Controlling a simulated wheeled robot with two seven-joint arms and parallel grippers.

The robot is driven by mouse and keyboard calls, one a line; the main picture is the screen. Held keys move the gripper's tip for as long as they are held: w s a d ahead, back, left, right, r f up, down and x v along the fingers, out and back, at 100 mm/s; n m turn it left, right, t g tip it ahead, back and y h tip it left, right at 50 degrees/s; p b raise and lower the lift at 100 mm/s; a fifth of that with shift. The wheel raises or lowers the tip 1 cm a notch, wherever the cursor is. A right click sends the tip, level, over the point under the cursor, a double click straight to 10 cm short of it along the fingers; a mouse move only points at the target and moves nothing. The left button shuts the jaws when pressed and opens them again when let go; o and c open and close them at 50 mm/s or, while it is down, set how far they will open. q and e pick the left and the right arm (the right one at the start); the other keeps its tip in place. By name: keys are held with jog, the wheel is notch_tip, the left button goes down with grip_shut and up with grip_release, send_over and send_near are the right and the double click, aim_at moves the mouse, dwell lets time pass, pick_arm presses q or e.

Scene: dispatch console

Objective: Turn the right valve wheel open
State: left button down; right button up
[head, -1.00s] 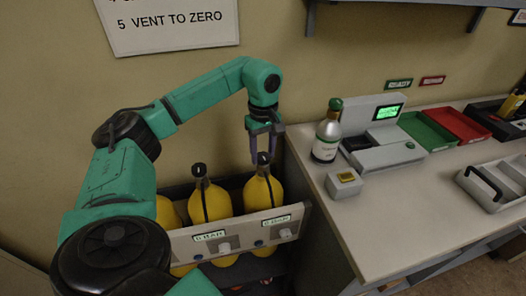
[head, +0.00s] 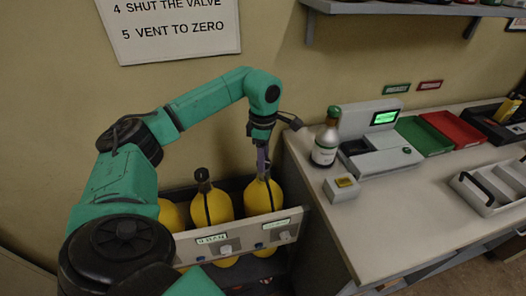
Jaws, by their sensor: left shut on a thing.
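Several yellow cylinders stand in a dark rack behind a grey front panel. The right cylinder (head: 262,196) has its dark valve top under my left gripper (head: 263,172). The gripper points straight down, its fingers seen nearly edge-on, and is shut on the right valve wheel, which the fingers mostly hide. The middle cylinder (head: 211,207) shows its dark valve (head: 202,175) uncovered. My right gripper is not in view.
The rack's front panel (head: 247,238) carries small lit displays and knobs. To the right, a counter (head: 390,215) holds a small bottle (head: 326,143), a grey device with a green screen (head: 372,140), a small box (head: 341,188) and green and red trays.

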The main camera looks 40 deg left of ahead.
pick_arm(q)
jog(key=n, duration=0.4)
jog(key=shift+w+r+n+p, duration=0.1)
jog(key=shift+r+n+p, duration=0.1)
jog(key=shift+n+p, duration=0.15)
jog(key=n, duration=0.5)
jog(key=shift+p, duration=0.4)
jog(key=c, duration=0.6)
grip_release()
jog(key=o, duration=0.3)
jog(key=shift+f, duration=0.1)
